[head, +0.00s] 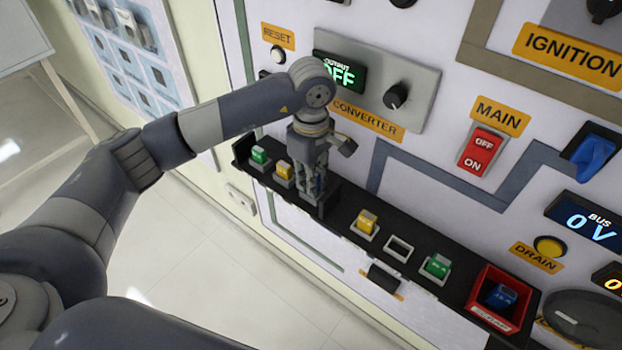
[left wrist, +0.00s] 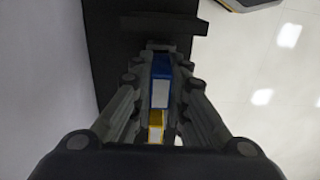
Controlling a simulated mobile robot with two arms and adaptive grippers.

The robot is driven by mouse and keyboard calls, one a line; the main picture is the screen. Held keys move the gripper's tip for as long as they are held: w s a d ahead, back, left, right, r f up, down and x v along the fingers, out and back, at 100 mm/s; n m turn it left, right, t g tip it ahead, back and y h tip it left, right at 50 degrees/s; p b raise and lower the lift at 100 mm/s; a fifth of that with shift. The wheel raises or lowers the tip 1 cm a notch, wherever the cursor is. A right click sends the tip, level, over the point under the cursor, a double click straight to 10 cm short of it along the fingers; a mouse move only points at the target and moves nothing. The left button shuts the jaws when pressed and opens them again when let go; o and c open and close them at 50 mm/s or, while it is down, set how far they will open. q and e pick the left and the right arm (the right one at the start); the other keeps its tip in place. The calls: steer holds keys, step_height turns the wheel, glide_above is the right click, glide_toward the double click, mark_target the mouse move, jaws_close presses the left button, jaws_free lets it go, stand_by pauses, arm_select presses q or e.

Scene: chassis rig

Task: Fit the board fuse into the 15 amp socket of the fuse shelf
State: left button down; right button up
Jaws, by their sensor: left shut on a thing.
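My left gripper (head: 313,190) is over the left part of the black fuse shelf (head: 336,207), pointing down. It is shut on a blue board fuse (left wrist: 161,82), which shows between the fingers in the left wrist view. The fingers hide most of this fuse and the socket under it in the head view. I cannot tell whether the fuse sits in the socket or just above it. Socket amp markings are too small to read. My right gripper is in neither view.
Left of the gripper stand a yellow fuse (head: 284,170) and a green fuse (head: 259,154). To the right are another yellow fuse (head: 367,221), an empty socket (head: 398,249), a green fuse (head: 437,266) and a red bin (head: 479,313) holding a blue fuse (head: 501,297). The panel rises behind.

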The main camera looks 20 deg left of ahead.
arm_select(q)
steer(key=shift+b, duration=0.3)
stand_by(0.4)
steer(key=shift+b, duration=0.65)
stand_by(1.2)
steer(key=shift+f+b, duration=0.55)
steer(key=shift+f, duration=0.05)
steer(key=c, duration=1.5)
jaws_free()
step_height(320, 180, up, 12)
